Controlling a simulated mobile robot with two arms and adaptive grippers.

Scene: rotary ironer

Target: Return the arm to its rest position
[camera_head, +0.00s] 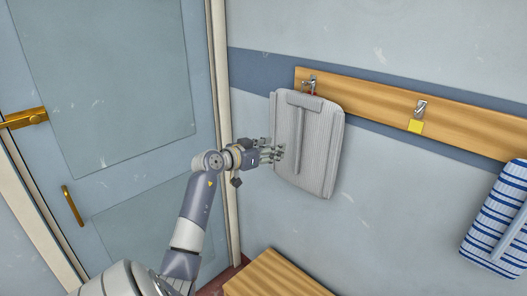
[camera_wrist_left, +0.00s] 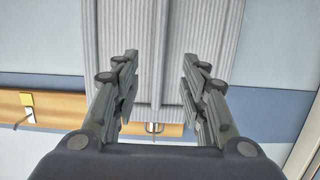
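My left arm (camera_head: 187,225) reaches up from the lower left in the head view. My left gripper (camera_head: 275,153) is at the left side of a grey ribbed hanging item (camera_head: 322,150), close to its front. In the left wrist view the two fingers of the left gripper (camera_wrist_left: 155,85) are spread apart with nothing held between them. The grey item (camera_wrist_left: 210,25) and its vertical strip lie beyond the fingertips. Whether a fingertip touches the item I cannot tell. My right gripper is not in view.
The item hangs from a hook (camera_head: 311,82) on a wooden wall rail (camera_head: 470,125). Another hook (camera_head: 421,106) has a yellow tag (camera_head: 415,127). A blue-striped item (camera_head: 497,220) hangs at the right. A wooden bench (camera_head: 270,278) stands below. A door (camera_head: 110,100) is at the left.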

